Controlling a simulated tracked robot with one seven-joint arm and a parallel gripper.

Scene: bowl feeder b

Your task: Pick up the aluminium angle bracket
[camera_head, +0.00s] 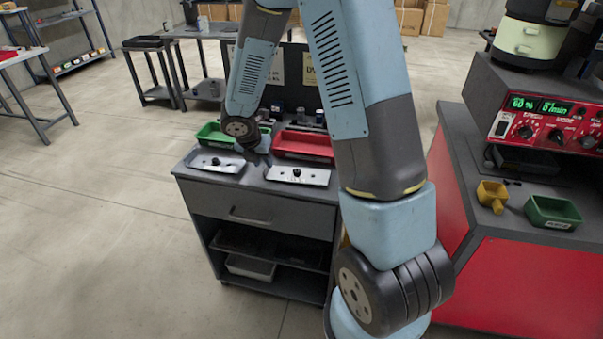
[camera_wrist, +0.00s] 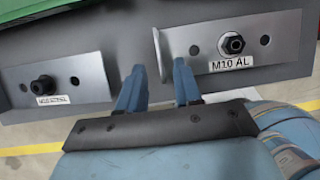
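In the wrist view, a flat grey metal plate with an upright flange along its left edge, apparently the aluminium angle bracket (camera_wrist: 196,57), lies on the grey cabinet top. It has holes, a dark nut on a stud and a label "M10 AL". It also shows in the head view as the right-hand plate (camera_head: 297,175). My gripper (camera_wrist: 158,69) is open, its two blue fingers apart on either side of the line of the flange. Whether either finger touches it, I cannot tell. In the head view the fingers are mostly hidden by my wrist.
A similar plate (camera_wrist: 68,78) with a black knob and a small blurred label lies left of my fingers. Behind the plates stand a green bin (camera_head: 213,135) and a red bin (camera_head: 304,146). A red workbench (camera_head: 520,285) with a control unit stands at right.

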